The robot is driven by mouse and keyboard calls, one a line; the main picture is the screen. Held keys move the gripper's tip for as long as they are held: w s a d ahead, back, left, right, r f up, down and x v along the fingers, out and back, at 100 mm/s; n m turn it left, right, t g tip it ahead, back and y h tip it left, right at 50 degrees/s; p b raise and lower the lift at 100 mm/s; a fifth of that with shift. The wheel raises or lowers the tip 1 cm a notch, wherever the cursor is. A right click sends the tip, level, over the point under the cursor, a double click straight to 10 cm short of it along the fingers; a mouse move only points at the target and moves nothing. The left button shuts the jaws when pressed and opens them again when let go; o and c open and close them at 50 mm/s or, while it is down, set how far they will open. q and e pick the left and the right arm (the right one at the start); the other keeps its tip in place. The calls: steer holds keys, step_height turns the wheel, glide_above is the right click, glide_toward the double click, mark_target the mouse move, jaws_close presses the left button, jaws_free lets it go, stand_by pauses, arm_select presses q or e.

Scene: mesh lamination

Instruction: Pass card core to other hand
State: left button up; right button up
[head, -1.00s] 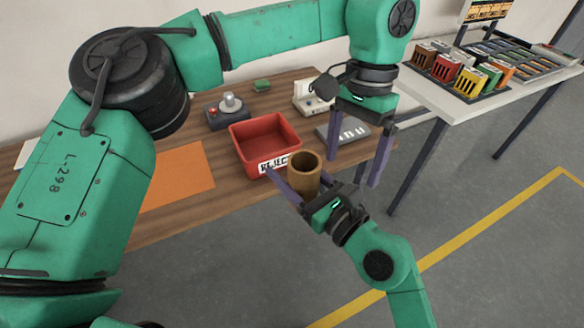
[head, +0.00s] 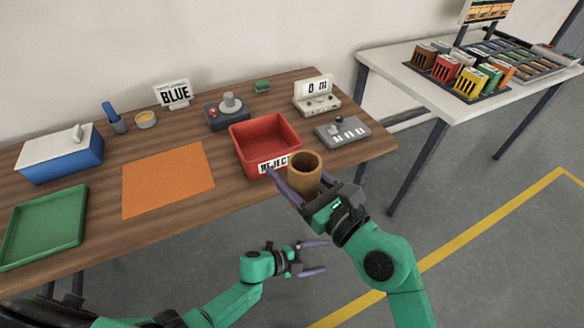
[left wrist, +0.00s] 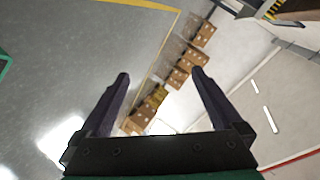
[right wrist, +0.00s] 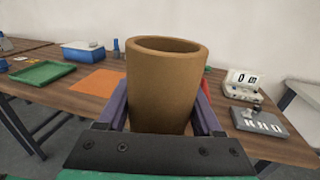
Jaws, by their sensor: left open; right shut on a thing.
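The card core (head: 304,178) is a brown hollow tube with an open top, roughly upright in the head view. My right gripper (head: 303,182) is shut on it and holds it in front of the table's front edge, near the red bin. In the right wrist view the card core (right wrist: 165,90) stands between the two fingers, its lower end hidden by the gripper body. My left gripper (head: 325,256) is open and empty, lower than the core and apart from it. In the left wrist view the left gripper (left wrist: 160,75) has nothing between its fingers.
The wooden table (head: 225,195) carries a red reject bin (head: 240,155), an orange mat (head: 168,180), a green tray (head: 45,228), a blue box (head: 62,155) and small devices. A white table (head: 410,80) with colored holders stands at right. The floor in front is clear.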

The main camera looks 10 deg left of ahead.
arm_select(q)
steer(key=s+a+f+n+y, duration=0.4)
steer(key=a+f+n, duration=0.2)
steer(key=a+f, duration=0.15)
steer(key=s+a+f+n+y, duration=0.45)
steer(key=a+f+n, duration=0.2)
steer(key=a, duration=0.25)
steer(key=s+a+f+n+g+y, duration=0.1)
steer(key=s+a+f+n, duration=0.3)
steer(key=s, duration=0.6)
steer(key=s+a+f+n+g+y, duration=0.2)
steer(key=s+a+f+n+g, duration=0.2)
steer(key=s, duration=0.7)
steer(key=shift+a+g, duration=0.3)
steer(key=shift+a, duration=0.95)
steer(key=shift+f+n, duration=0.1)
steer(key=shift+n, duration=0.15)
